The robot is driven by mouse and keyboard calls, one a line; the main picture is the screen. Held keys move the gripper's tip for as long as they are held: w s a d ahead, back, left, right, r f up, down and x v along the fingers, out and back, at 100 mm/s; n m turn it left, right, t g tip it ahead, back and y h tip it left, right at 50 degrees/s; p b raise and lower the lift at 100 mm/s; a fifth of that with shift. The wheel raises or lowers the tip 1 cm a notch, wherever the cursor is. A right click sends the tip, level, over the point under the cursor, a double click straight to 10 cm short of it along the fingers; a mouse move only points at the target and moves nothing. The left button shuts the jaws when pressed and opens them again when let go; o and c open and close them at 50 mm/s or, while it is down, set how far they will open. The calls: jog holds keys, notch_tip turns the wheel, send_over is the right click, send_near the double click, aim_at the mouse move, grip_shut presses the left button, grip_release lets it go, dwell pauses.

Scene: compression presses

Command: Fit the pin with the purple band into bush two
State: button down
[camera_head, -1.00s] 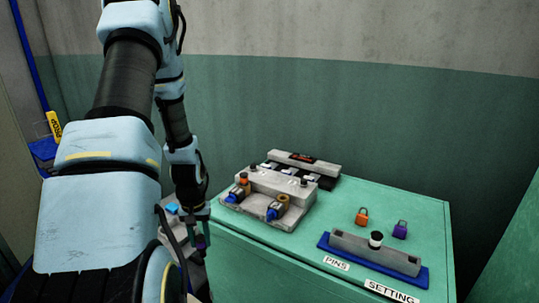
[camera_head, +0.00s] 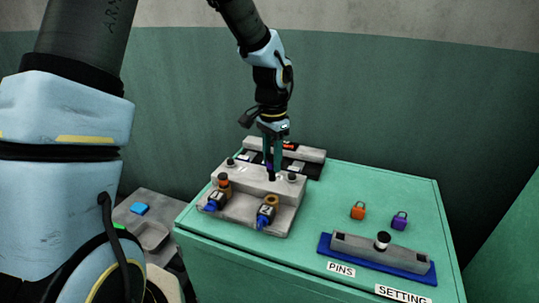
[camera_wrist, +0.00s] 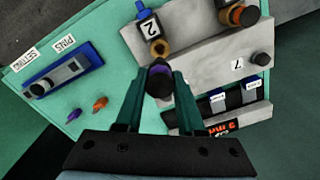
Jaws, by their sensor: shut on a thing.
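My gripper (camera_head: 273,160) is shut on a dark pin with a purple band (camera_head: 269,168). In the wrist view, the pin (camera_wrist: 160,82) sits between the two green fingers, its dark end toward the camera. Bush two (camera_head: 271,200) is a brass ring on the grey fixture (camera_head: 288,215), behind a label reading 2 (camera_wrist: 149,28). Its opening looks empty in the head view. The pin hangs above the fixture, behind bush two and apart from it. In the wrist view, bush two (camera_wrist: 159,47) lies just beyond the pin, partly covered by it.
The left bush holds an orange-banded pin (camera_head: 223,181). Dark knobs (camera_head: 292,177) stand on the fixture's raised back. A grey rack with one pin (camera_head: 382,241) sits on a blue base. Orange (camera_head: 357,211) and purple padlocks (camera_head: 399,221) lie behind it. The cabinet top between is clear.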

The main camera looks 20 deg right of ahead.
aim_at(272, 180)
dwell(0.3)
jog(key=shift+f+b, duration=1.9)
jog(key=shift+f, duration=1.05)
jog(key=shift+f+b, duration=1.2)
jog(key=shift+f, duration=1.05)
jog(key=shift+c, duration=2.2)
grip_release()
notch_tip(272, 180, up, 11)
jog(key=shift+f+b, duration=0.1)
jog(key=shift+b, duration=0.95)
